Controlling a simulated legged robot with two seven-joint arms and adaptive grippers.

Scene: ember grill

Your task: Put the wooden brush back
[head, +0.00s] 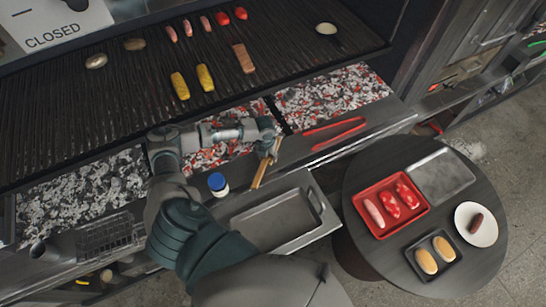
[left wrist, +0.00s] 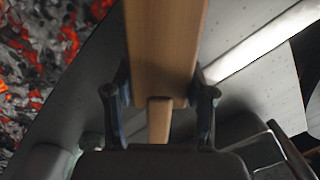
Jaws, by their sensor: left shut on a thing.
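The wooden brush (head: 261,172) is a light brown wooden piece at the grill's front ledge, below the coals. In the left wrist view its wooden body (left wrist: 166,45) runs up between my fingers. My left gripper (head: 268,150) is shut on the brush; its two fingers (left wrist: 160,105) press on both sides of the wood. The brush's bristles are not visible. My right gripper is not in view.
Glowing coals (head: 335,91) lie behind the ledge, under the grill grate (head: 130,88) with food. Red tongs (head: 335,131) lie to the right on the ledge. A jar (head: 218,184) and an empty metal drawer tray (head: 318,199) are close by. A round table (head: 358,165) holds food trays.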

